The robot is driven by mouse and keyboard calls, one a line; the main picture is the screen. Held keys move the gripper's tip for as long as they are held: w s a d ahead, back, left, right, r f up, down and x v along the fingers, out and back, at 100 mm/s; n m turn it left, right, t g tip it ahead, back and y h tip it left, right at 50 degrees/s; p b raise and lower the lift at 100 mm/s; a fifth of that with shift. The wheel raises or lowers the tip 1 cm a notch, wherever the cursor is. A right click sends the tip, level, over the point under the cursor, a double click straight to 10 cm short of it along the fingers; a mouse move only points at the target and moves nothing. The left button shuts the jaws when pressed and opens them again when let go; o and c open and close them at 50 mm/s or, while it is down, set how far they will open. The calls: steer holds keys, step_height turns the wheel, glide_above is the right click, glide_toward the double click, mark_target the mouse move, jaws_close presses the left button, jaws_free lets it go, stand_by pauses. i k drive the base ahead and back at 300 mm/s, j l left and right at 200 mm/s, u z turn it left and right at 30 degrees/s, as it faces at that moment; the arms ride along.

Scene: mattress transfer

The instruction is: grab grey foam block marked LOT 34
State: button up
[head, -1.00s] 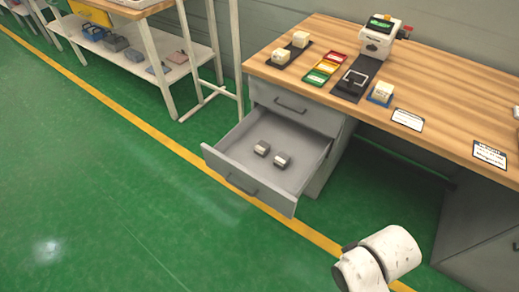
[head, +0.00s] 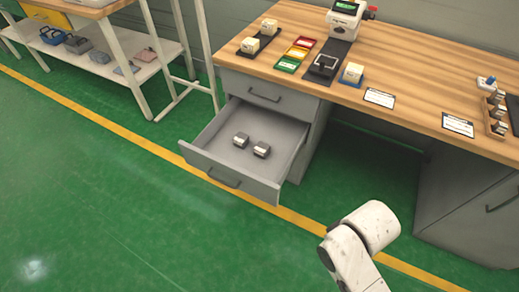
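Two small grey blocks lie in the open lower drawer (head: 207,160) of the desk. The left grey block (head: 241,140) and the right grey block (head: 262,149) sit close together, apart from each other. Each has a pale label face, but the print is too small to read, so I cannot tell which is LOT 34. My white arm shows at the lower right, apart from the drawer. My gripper is not in view.
The wooden desk top (head: 420,90) holds cream blocks on dark pads, coloured trays (head: 300,48), a black stand (head: 323,65), white cards and a small rack (head: 496,115). A shelf table (head: 100,60) stands at the back left. The green floor before the drawer is clear.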

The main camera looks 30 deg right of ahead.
mark_target(262, 150)
steer(key=i+l, duration=0.2)
steer(key=i, duration=0.2)
steer(key=i+l+z, duration=0.15)
steer(key=i, duration=0.25)
steer(key=i+l, duration=0.2)
steer(key=i, duration=0.2)
steer(key=z, duration=0.05)
